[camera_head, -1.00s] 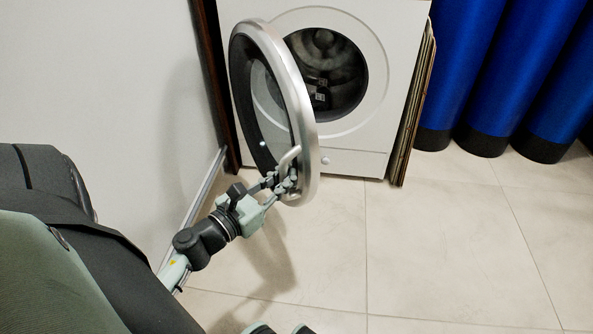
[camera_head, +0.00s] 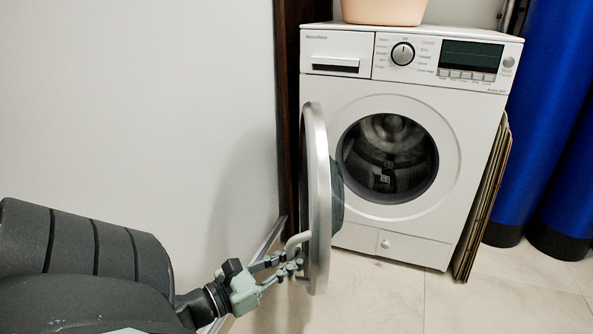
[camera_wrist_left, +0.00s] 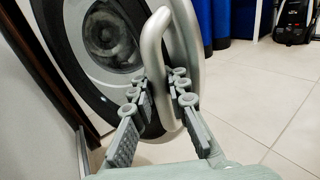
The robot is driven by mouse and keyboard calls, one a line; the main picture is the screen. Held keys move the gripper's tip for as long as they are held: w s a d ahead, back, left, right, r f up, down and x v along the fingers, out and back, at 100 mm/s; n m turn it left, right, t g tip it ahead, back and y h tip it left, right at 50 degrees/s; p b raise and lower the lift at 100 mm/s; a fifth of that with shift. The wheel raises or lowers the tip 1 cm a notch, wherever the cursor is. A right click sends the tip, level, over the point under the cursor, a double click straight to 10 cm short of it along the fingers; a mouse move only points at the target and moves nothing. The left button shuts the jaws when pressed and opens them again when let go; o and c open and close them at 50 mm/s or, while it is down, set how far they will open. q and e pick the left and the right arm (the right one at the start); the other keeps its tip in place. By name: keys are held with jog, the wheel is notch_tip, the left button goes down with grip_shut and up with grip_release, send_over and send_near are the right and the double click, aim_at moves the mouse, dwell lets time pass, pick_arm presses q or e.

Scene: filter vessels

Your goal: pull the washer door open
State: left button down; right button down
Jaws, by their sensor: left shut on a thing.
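The white washer (camera_head: 340,90) stands against the back. Its round silver-rimmed door (camera_head: 318,200) is swung wide open to the left and shows nearly edge-on in the head view. The dark drum opening (camera_head: 388,158) is uncovered. My left gripper (camera_head: 292,262) is shut on the door handle (camera_head: 298,240) at the lower edge of the door. In the left wrist view the fingers (camera_wrist_left: 166,105) lie on both sides of the curved silver handle (camera_wrist_left: 152,50). My right gripper is not in view.
A pale wall (camera_head: 140,100) is close on the left, with a dark post (camera_head: 287,100) beside the washer. Flat panels (camera_head: 482,205) lean at the washer's right, and blue cylinders (camera_head: 550,130) stand beyond. Tiled floor (camera_head: 480,305) is clear in front. A pink basin (camera_head: 384,10) sits on top.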

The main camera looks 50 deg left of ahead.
pick_arm(q)
jog(key=shift+d+f+h, duration=0.15)
jog(key=shift+d+h, duration=0.15)
jog(key=shift+d, duration=0.05)
jog(key=c, duration=1.6)
grip_release()
jog(key=shift+s, duration=0.1)
jog(key=shift+o, duration=0.7)
jog(key=shift+a, duration=0.1)
jog(key=s, duration=0.7)
jog(key=shift+s+a, duration=0.15)
jog(key=shift+s, duration=0.1)
jog(key=shift+c, duration=0.6)
